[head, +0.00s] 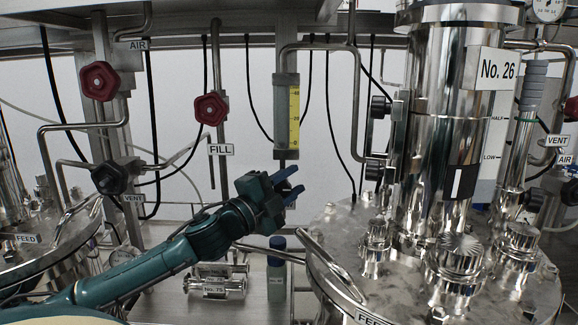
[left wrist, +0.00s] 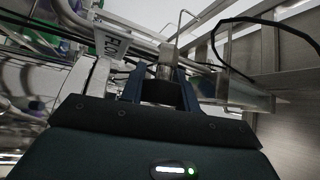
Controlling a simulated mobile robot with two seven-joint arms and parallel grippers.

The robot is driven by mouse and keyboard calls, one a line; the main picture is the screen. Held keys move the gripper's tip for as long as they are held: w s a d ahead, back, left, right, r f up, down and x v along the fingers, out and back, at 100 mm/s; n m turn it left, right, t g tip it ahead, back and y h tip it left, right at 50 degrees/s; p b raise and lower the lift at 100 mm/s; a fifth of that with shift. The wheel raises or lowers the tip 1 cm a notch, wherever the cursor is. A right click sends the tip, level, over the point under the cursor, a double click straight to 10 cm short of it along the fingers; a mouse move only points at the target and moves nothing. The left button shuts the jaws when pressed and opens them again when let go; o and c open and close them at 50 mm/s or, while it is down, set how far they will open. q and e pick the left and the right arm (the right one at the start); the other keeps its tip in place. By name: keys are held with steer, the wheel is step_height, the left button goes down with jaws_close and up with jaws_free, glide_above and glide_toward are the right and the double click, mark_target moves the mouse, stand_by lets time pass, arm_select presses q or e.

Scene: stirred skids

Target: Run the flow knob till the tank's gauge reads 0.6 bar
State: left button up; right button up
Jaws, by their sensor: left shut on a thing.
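The flow knob (left wrist: 162,92) shows in the left wrist view as a dark block below a metal fitting, beside a tag that seems to read FLOW (left wrist: 113,43). My left gripper (head: 288,184) has its blue fingers closed around the knob, below the flow tube with a yellow scale (head: 294,118). In the head view the fingers mostly hide the knob. The steel tank (head: 433,130) marked No. 26 stands at right. A round white gauge (head: 548,9) sits at the top right, cut by the picture edge; I cannot read its needle. My right gripper is out of view.
Red valve wheels (head: 99,81) and (head: 210,109) stand left of the flow tube, one near the FILL tag (head: 221,149). A black valve wheel (head: 110,178) is lower left. A bottle with a blue cap (head: 277,268) stands below my gripper. Thin pipes and hanging cables surround it.

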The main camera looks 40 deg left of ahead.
arm_select(q)
steer(key=shift+f, duration=0.1)
steer(key=o, duration=0.7)
steer(key=v, duration=1.3)
steer(key=shift+s+a, duration=0.1)
steer(key=shift+a, duration=0.05)
stand_by(0.3)
